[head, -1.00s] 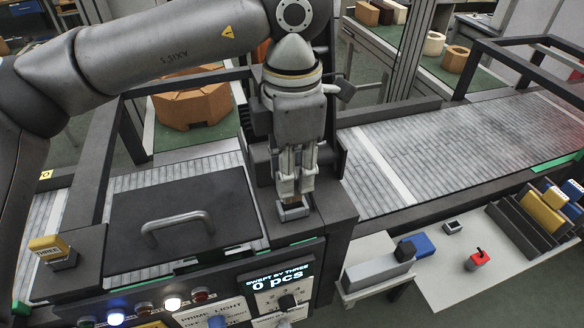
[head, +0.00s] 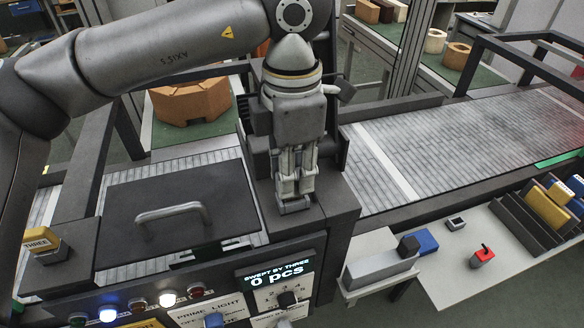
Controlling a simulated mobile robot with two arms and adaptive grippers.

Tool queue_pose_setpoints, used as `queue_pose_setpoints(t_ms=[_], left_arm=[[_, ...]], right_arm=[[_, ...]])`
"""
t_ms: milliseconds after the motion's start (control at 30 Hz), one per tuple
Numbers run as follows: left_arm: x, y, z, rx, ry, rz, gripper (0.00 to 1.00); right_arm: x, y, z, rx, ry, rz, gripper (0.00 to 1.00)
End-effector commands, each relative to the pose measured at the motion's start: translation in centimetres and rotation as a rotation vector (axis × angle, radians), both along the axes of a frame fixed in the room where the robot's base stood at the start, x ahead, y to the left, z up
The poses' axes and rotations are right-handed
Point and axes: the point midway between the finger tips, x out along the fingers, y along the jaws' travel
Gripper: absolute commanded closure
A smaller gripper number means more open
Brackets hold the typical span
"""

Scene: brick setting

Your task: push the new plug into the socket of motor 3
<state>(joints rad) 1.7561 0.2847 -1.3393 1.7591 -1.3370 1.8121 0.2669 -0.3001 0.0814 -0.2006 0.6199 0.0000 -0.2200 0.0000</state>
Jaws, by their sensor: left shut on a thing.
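My left gripper (head: 294,188) points straight down over the dark housing (head: 335,208) right of the lidded cover. Its fingers are shut on a small grey piece, which looks like the plug (head: 294,207), at the housing's top. The fingers hide much of it, and I cannot tell how far it sits in a socket. A yellow tag reading THREE (head: 42,239) stands on a dark block at the far left. My right gripper is not in view.
A dark cover with a grey handle (head: 172,212) lies left of the gripper. A conveyor (head: 470,140) runs to the right. A side table (head: 440,270) holds a red piece (head: 482,256) and a blue block (head: 421,242).

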Motion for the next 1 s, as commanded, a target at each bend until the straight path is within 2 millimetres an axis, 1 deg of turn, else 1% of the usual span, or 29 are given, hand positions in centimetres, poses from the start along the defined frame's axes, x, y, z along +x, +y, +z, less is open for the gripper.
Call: queue_pose_setpoints(t_ms=[267, 300, 467, 700, 833, 1000], left_arm=[[0.0, -0.01, -0.95, 0.0, 0.0, 0.0, 0.99], [0.0, -0.01, -0.78, 0.0, 0.0, 0.0, 0.72], [0.0, -0.01, -0.75, 0.0, 0.0, 0.0, 0.51], [0.0, -0.01, -0.75, 0.0, 0.0, 0.0, 0.5], [0.0, 0.0, -0.76, 0.0, 0.0, 0.0, 0.34], [0.0, 0.0, -0.76, 0.0, 0.0, 0.0, 0.32]], right_arm=[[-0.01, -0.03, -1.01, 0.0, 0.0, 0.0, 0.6], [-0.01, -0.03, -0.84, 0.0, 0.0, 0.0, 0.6], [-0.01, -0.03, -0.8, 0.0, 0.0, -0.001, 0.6], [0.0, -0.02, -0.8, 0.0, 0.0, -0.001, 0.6], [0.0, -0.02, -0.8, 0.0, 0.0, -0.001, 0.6], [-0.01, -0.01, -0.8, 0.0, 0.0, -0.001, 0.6]])
